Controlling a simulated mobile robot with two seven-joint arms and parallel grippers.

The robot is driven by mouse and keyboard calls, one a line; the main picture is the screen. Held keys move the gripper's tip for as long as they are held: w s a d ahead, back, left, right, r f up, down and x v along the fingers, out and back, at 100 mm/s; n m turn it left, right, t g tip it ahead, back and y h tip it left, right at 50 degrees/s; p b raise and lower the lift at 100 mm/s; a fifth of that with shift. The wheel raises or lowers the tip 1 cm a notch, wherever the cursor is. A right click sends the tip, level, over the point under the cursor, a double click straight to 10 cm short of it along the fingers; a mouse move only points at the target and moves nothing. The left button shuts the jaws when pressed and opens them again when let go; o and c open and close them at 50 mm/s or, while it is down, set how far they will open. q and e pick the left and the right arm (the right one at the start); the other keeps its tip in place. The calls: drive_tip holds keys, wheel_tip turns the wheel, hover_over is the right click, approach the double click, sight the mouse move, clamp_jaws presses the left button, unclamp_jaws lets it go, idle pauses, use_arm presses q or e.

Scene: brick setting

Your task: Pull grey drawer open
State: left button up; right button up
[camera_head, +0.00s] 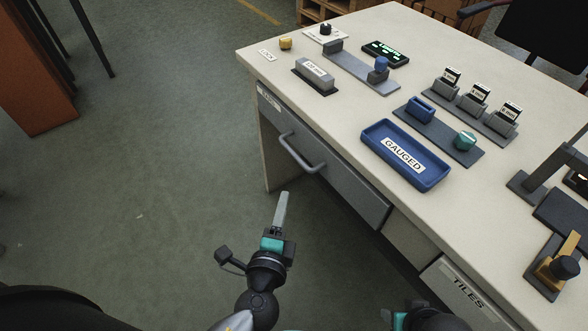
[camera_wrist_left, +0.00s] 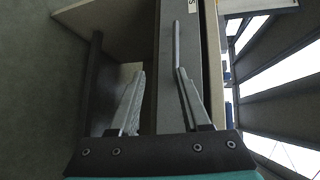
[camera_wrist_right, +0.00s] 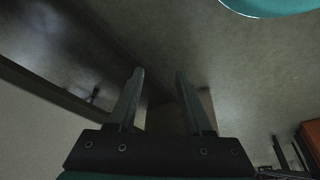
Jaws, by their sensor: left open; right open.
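The grey drawer (camera_head: 345,185) sits under the desk top and looks shut, with a grey bar handle (camera_head: 301,154) on its front. My left gripper (camera_head: 282,205) is open and empty, below and in front of the handle in the head view. In the left wrist view the drawer front (camera_wrist_left: 184,110) runs up the middle and the handle (camera_wrist_left: 177,50) lies ahead of the right finger, near its tip. The left fingers (camera_wrist_left: 158,72) are apart with nothing between them. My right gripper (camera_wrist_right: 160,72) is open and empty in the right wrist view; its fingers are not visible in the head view.
The desk top (camera_head: 290,100) carries a blue GAUGED tray (camera_head: 407,177), a grey holder (camera_head: 315,77) and several small fixtures. A TILES drawer (camera_head: 462,295) is at the lower right. An orange cabinet (camera_head: 35,75) stands far left. The floor (camera_head: 150,160) left of the desk is clear.

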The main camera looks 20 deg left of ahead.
sight(294, 153)
use_arm(q)
drive_tip(key=shift+t, duration=0.5)
drive_tip(key=w, duration=0.5)
drive_tip(key=w+a+b, duration=0.1)
drive_tip(key=w, duration=0.4)
drive_tip(key=w+b, duration=0.1)
drive_tip(key=w, duration=0.4)
drive_tip(key=shift+w+a+f, duration=0.1)
drive_tip(key=shift+a, duration=0.3)
drive_tip(key=shift+w, duration=0.15)
use_arm(e)
wheel_tip(294, 153, up, 4)
drive_tip(key=shift+w+f+t, duration=0.15)
drive_tip(key=shift+f+t, duration=0.1)
drive_tip(key=shift+t, duration=0.05)
use_arm(q)
clamp_jaws()
use_arm(e)
drive_tip(key=shift+w+a, duration=0.1)
